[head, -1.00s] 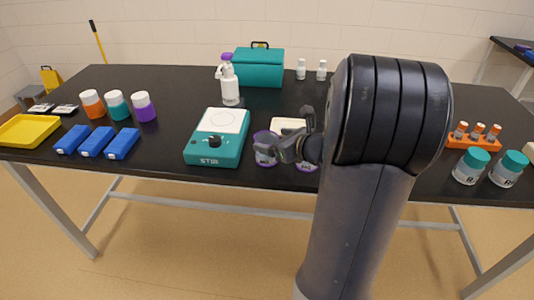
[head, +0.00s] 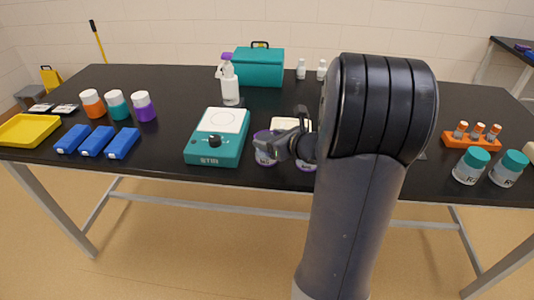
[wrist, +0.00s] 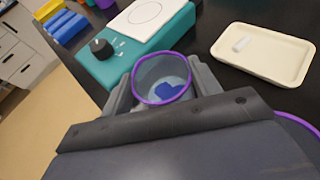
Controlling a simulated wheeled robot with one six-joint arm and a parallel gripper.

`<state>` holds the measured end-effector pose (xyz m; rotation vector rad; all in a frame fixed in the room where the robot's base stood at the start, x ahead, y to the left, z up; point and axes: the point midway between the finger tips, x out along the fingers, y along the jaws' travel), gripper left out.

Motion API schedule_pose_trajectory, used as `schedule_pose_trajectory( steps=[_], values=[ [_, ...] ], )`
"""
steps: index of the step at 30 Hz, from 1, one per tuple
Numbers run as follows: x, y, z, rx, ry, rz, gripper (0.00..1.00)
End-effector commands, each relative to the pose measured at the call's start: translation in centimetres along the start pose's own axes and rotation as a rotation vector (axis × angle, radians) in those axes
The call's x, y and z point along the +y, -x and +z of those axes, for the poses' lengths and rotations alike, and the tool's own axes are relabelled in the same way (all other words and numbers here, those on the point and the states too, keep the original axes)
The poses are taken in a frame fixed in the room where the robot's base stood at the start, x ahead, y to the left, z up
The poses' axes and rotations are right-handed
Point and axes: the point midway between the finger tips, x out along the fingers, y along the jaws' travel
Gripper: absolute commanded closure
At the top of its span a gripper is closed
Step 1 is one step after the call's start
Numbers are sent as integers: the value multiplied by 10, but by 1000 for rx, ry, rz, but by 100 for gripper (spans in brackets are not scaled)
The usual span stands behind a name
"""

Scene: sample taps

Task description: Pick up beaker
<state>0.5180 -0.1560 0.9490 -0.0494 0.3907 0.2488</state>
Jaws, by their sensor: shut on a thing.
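A clear beaker with a purple rim (wrist: 163,66) stands upright between the fingers of my gripper (wrist: 162,88), with a blue patch inside it. My gripper is shut on this beaker, one finger on each side. In the head view the beaker (head: 264,157) is in front of and just right of the teal stirrer, partly hidden by my gripper (head: 268,144). I cannot tell whether its base touches the table. A second purple-rimmed beaker (head: 305,165) is mostly hidden behind my arm; its rim shows at the right edge of the wrist view (wrist: 300,122).
The teal stirrer (head: 214,152) stands close on the left. A cream tray (wrist: 262,62) with a small white piece lies behind. A spray bottle (head: 229,88) and teal case (head: 258,68) are farther back. Blue boxes (head: 97,142) lie left; teal-lidded jars (head: 471,165) stand right.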

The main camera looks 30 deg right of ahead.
Motion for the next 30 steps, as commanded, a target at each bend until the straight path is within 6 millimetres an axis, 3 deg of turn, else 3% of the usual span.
schedule_pose_trajectory(
  steps=[6,20,30],
  values=[
    [0,0,0,0,0,0,80],
    [0,3,6,-1,2,0,80],
    [0,14,34,-3,4,0,80]
  ],
)
